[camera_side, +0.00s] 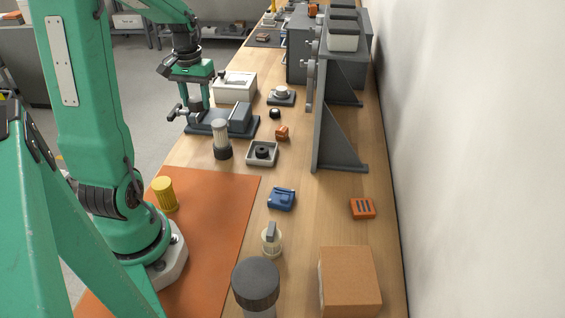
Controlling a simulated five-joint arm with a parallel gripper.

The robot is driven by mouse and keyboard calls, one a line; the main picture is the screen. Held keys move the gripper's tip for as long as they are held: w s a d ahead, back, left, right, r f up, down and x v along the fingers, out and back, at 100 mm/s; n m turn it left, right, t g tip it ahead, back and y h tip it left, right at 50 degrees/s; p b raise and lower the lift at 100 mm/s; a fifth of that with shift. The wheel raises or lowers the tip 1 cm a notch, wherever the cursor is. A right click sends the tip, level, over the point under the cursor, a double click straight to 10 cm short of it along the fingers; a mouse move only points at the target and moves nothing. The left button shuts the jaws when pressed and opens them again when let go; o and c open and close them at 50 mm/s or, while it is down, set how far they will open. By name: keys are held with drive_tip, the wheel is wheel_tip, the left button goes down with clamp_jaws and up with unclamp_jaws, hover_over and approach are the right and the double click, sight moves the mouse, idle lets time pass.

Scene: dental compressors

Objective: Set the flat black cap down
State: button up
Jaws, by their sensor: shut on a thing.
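My gripper (198,106) points down over the left side of the bench, at a dark grey vise-like fixture (238,118). It is shut on the flat black cap, which is too small and dark against the fixture to make out clearly. I cannot tell whether the cap touches anything below. A small round black piece (275,113) lies on the wood beyond the tray.
A clear cylinder with a dark base (222,151) stands close to the tray. A grey bracket (335,140) rises on the right. An orange mat (225,225), yellow ribbed cup (164,195), blue block (281,198) and cardboard box (349,282) lie nearer. Bare wood shows around the blue block.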

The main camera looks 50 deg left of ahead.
drive_tip(key=w+d+m, duration=0.2)
drive_tip(key=w+d, duration=0.5)
drive_tip(key=d, duration=0.3)
drive_tip(key=m, duration=0.6)
hover_over(318, 233)
wheel_tip(318, 233, down, 4)
drive_tip(key=f, duration=0.1)
drive_tip(key=shift+f, duration=3.15)
drive_tip(key=shift+f, duration=1.85)
drive_tip(key=shift+f, duration=0.1)
